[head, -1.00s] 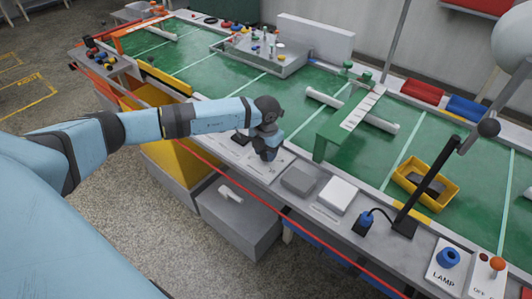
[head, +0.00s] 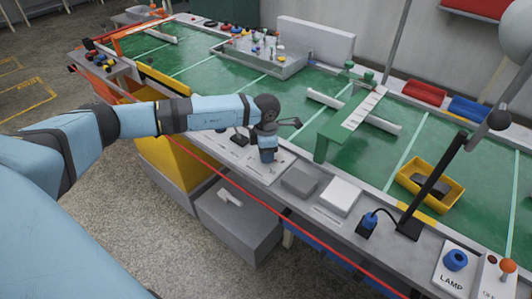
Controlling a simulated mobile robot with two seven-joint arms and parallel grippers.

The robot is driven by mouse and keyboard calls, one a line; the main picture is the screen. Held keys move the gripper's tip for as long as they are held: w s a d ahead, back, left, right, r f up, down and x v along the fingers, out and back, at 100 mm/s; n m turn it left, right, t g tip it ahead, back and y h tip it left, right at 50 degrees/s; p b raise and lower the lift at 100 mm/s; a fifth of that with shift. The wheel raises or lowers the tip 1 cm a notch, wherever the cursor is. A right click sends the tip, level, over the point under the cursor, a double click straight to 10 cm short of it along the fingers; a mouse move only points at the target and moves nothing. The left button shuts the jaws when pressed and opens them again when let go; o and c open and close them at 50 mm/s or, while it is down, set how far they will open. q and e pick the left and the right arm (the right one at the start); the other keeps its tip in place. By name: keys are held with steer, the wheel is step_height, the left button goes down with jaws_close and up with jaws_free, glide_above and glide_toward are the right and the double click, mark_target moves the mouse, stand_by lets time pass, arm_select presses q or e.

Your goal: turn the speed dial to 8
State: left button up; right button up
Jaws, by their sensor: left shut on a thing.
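My left gripper (head: 267,156) points down at a light grey panel (head: 284,161) on the front ledge of the green bench. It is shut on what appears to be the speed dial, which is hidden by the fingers. The dial's numbers and pointer cannot be read from here. My right gripper is not in view.
A small black lever (head: 240,137) stands just left of the gripper. A grey box (head: 299,182) and a white box (head: 340,196) sit to its right. Further right are a black lamp arm (head: 431,185), a yellow bin (head: 450,188) and a blue LAMP knob (head: 456,260).

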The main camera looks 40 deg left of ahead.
arm_select(q)
steer(key=shift+r+m, duration=0.1)
steer(key=shift+m, duration=0.2)
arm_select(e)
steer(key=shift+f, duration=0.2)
arm_select(q)
steer(key=o, duration=0.9)
step_height(320, 180, up, 14)
steer(key=shift+f+p, duration=0.15)
steer(key=shift+p, duration=0.3)
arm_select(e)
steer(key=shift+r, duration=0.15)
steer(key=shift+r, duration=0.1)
